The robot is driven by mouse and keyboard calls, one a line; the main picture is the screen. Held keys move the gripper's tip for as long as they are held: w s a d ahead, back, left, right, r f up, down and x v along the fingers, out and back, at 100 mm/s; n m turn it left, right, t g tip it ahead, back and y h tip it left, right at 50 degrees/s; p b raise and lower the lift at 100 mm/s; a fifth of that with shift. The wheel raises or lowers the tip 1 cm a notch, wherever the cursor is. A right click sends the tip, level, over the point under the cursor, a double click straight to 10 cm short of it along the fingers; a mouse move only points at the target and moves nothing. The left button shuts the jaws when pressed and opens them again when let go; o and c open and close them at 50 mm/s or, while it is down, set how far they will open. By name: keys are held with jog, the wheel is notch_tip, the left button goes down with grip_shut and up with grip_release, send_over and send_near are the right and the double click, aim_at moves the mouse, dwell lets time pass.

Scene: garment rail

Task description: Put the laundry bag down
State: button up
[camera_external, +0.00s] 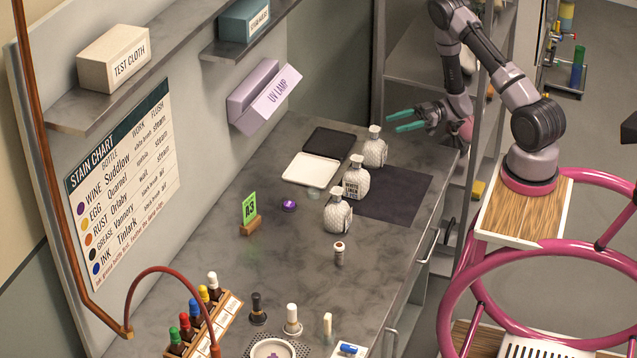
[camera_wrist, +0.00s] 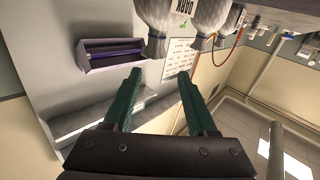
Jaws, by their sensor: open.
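Three whitish bags with gathered necks stand upright on the grey counter (camera_external: 290,265) in the external view. The middle bag (camera_external: 356,182) has a printed label; the front bag (camera_external: 338,216) and back bag (camera_external: 374,152) show no readable label. The front bag stands beside a dark mat (camera_external: 405,192); the middle and back bags are at its left edge. My gripper (camera_external: 390,121) is open and empty, up and to the right of the back bag and apart from it.
A white tray (camera_external: 311,169) and a black tray (camera_external: 330,141) lie left of the bags. A green number card (camera_external: 249,207), a purple lid (camera_external: 289,206) and a small bottle (camera_external: 339,253) stand nearby. Shelves line the wall. The right part of the mat is clear.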

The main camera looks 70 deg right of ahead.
jog(key=s+a+r+n+g+y, duration=0.1)
jog(key=s+a+r+n+g, duration=0.1)
jog(key=a+r+n+g, duration=0.55)
jog(key=s+a+r+n+g, duration=0.25)
jog(key=a+r+n, duration=0.4)
jog(key=n, duration=0.65)
jog(key=s+a+r+m+t+h, duration=0.1)
jog(key=s+r+m+h, duration=0.5)
jog(key=m, duration=1.1)
jog(key=s+a+r+m+t+h, duration=0.1)
jog(key=s+r+m+t+h, duration=0.3)
jog(key=s+r+m, duration=0.5)
notch_tip(320, 180, up, 4)
jog(key=m+h, duration=0.2)
jog(key=m, duration=0.7)
jog(key=shift+a, duration=0.25)
